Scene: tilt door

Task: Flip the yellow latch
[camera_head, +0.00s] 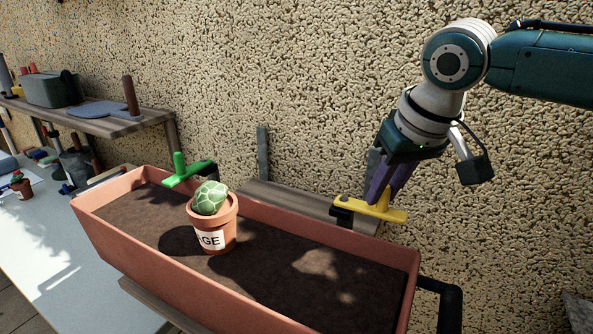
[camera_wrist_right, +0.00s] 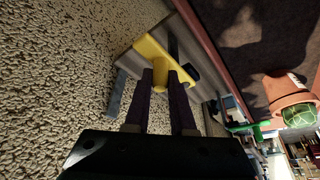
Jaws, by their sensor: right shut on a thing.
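The yellow latch (camera_head: 368,210) lies along the back edge of the planter at the right, with its peg pointing up. My right gripper (camera_head: 382,192) has come down on it from above, and its purple fingers are shut on the peg. In the right wrist view the latch (camera_wrist_right: 152,48) shows between and beyond the fingertips (camera_wrist_right: 168,80). A dark bracket sits at the latch's left end. A green latch (camera_head: 186,172) of similar shape is at the planter's back left. My left gripper is not in view.
A terracotta planter box (camera_head: 95,213) with dark soil holds a potted cactus (camera_head: 212,222) with a label. A wooden shelf (camera_head: 285,200) is behind the planter, against a rough wall (camera_head: 300,90). A tool shelf (camera_head: 150,122) and a cluttered table (camera_head: 60,250) are at left.

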